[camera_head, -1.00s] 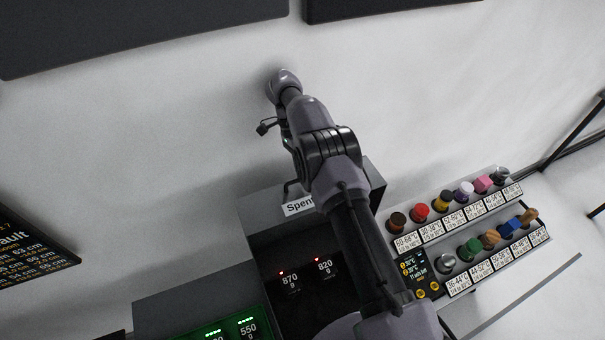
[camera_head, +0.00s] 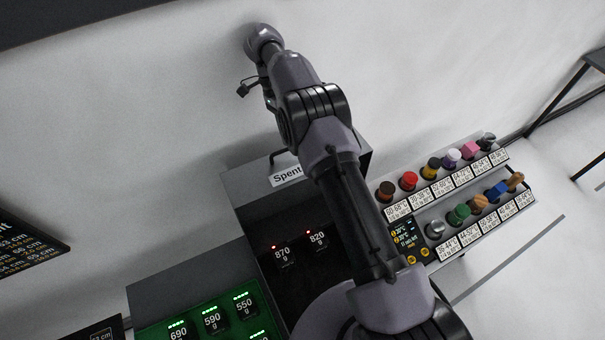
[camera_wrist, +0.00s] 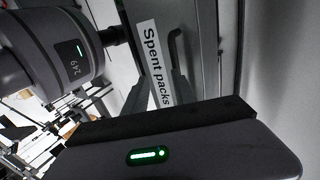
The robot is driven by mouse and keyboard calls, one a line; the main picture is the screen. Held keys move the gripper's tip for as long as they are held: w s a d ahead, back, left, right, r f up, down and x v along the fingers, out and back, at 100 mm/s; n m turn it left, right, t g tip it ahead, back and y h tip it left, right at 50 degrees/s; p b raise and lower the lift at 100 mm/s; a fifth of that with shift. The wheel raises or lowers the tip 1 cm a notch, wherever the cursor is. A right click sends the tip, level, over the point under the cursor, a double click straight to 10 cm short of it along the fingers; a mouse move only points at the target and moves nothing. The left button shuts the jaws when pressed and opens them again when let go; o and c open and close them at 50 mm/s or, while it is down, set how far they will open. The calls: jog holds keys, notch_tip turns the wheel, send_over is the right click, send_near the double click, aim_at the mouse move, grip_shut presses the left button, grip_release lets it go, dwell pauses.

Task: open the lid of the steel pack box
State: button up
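The dark grey box (camera_head: 228,187) labelled "Spent" stands at centre in the head view, partly behind my arm. Two packs, 870 g (camera_head: 283,254) and 820 g (camera_head: 317,239), show inside its dark interior. A dark bar handle (camera_head: 281,157) stands by its label (camera_head: 286,176) at the far edge. The wrist view shows the "Spent packs" label (camera_wrist: 157,62) and handle (camera_wrist: 174,45). I cannot tell how the lid is set. My gripper (camera_wrist: 162,78) shows two grey fingers apart, with the label seen between them and nothing held. In the head view it is beyond the handle, not touching it.
A tray (camera_head: 150,327) of green-lit packs stands left of the box. A rack (camera_head: 395,212) with several coloured knobs and temperature labels stands to the right. A dark screen (camera_head: 30,243) is at far left. The pale floor beyond the box is clear.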

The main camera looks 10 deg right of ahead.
jog(key=s+d+r+b, duration=0.1)
jog(key=s+b, duration=0.6)
jog(key=s, duration=0.9)
jog(key=shift+d+r, duration=0.15)
jog(key=shift+d, duration=0.65)
jog(key=shift+w, duration=0.3)
jog(key=c, duration=0.3)
jog(key=w+n+t+p, duration=0.1)
jog(key=w+n, duration=0.2)
jog(key=w, duration=0.1)
jog(key=w+r+n+p, duration=0.1)
jog(key=w+n, duration=0.1)
jog(key=w, duration=0.3)
jog(key=w+r+n+t+y+p, duration=0.1)
jog(key=w+n, duration=0.2)
jog(key=w, duration=0.1)
jog(key=shift+w+a+n+t, duration=0.3)
jog(key=shift+w, duration=0.05)
grip_shut()
jog(key=w+d+r+n+t+p, duration=0.1)
jog(key=w+n+t+p, duration=0.15)
jog(key=w+n, duration=0.85)
notch_tip(320, 180, down, 10)
jog(key=m, duration=0.1)
jog(key=shift+d+r+y, duration=0.2)
jog(key=shift+y, duration=0.1)
